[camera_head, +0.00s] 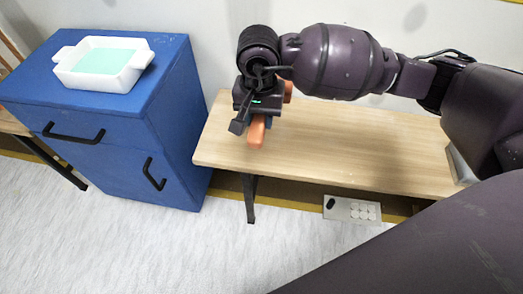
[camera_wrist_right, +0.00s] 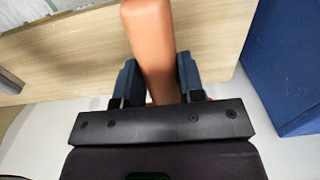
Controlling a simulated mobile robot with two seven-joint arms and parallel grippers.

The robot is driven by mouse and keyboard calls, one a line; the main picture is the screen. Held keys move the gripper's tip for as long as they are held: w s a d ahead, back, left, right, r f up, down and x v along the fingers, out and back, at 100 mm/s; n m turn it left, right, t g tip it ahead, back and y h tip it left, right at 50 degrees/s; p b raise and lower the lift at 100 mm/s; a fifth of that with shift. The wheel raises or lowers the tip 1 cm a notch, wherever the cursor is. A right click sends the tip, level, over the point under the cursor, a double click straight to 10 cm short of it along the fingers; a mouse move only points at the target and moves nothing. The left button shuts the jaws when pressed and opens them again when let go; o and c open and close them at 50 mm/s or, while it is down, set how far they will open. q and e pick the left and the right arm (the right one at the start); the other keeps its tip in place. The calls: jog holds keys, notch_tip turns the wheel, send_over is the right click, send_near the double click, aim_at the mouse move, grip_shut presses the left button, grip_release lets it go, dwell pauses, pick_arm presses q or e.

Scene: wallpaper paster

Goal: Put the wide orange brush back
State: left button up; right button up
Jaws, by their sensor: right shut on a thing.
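The wide orange brush (camera_head: 257,131) shows in the head view as an orange piece sticking out below my right gripper (camera_head: 250,119), over the left end of the wooden table. In the right wrist view the orange brush (camera_wrist_right: 150,45) runs between the two dark blue fingers of my right gripper (camera_wrist_right: 161,82), which are shut on it. Its far end points up in that view, and its near end is hidden by the gripper body. I cannot tell whether the brush touches the table. My left gripper is in neither view.
The light wooden table (camera_head: 350,150) is mostly bare to the right of the gripper. A blue cabinet (camera_head: 100,110) stands left of it, carrying a white tray (camera_head: 133,69) with pale green contents. A white panel (camera_head: 350,209) shows low under the table.

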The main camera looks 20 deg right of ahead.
jog(key=shift+f, duration=0.1)
jog(key=b, duration=0.3)
send_over(259, 170)
notch_tip(259, 170, down, 11)
notch_tip(259, 170, down, 7)
jog(key=shift+s+d+f+b, duration=0.1)
jog(key=shift+f+b, duration=0.1)
jog(key=shift+b, duration=0.7)
jog(key=shift+f, duration=0.55)
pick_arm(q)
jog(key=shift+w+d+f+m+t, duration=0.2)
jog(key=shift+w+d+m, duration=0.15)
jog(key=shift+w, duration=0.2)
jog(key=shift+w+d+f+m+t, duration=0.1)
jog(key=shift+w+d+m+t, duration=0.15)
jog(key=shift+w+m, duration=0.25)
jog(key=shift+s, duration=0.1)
